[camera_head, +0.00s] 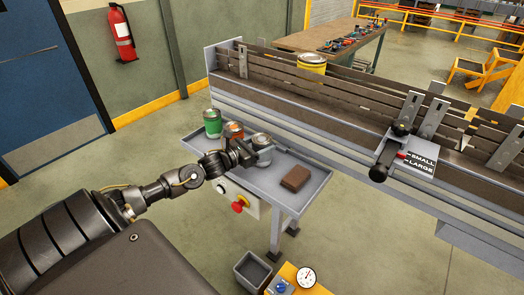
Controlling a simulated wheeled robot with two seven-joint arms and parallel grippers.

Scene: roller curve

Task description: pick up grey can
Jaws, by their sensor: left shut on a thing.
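The grey can (262,142) stands on the grey side tray (269,178) beside the conveyor. My left gripper (247,150) is at the can from its left side and shut on it; the fingers hide part of the can. Whether the can is lifted off the tray cannot be told. My right gripper is not in view.
A green can (212,124) and an orange can (234,131) stand close on the left of my gripper. A brown block (295,178) lies on the tray's right. A grey bin (253,270) stands below.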

